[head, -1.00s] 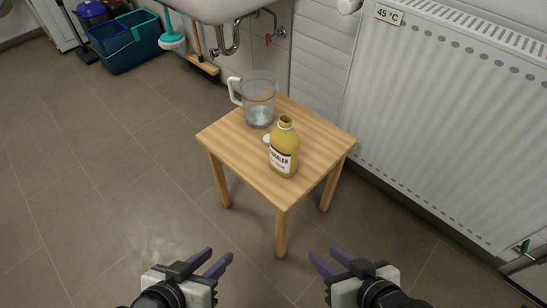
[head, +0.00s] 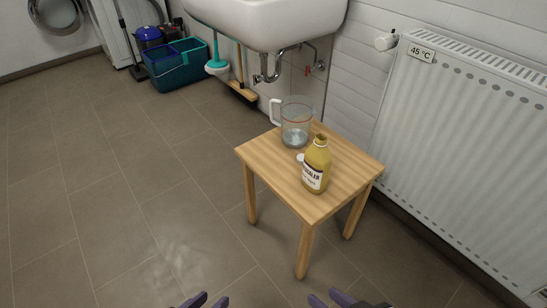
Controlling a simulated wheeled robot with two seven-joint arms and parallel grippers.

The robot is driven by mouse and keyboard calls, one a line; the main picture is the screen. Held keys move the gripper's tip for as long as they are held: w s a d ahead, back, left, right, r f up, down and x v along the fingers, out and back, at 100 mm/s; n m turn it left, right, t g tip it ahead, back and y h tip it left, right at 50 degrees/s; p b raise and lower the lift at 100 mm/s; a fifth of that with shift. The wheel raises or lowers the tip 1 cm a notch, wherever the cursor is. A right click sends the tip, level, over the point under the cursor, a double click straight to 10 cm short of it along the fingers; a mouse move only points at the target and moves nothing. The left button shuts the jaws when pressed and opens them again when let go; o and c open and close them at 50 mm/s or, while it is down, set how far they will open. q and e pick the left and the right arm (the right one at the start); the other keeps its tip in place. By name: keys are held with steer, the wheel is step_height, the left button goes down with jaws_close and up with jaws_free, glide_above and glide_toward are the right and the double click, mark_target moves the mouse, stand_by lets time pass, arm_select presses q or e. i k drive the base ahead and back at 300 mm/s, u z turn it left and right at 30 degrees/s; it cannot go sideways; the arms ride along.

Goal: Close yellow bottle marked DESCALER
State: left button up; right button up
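The yellow bottle (head: 319,158) with a white label stands upright on the small wooden stool (head: 270,160). Its neck is open, with no cap on it. A small white round thing, looking like the cap (head: 300,158), lies on the stool just left of the bottle, partly hidden by it. My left gripper (head: 208,300) shows at the bottom edge, fingers apart and empty. My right gripper (head: 326,298) is also at the bottom edge, fingers apart and empty. Both are well in front of the stool and touch nothing.
A clear measuring jug (head: 296,125) stands on the stool behind the bottle. A white radiator (head: 465,150) is at the right, a sink (head: 265,20) behind. The floor at left is clear.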

mark_target(318, 158)
steer(key=u, duration=1.4)
steer(key=i, duration=1.7)
steer(key=z, duration=2.65)
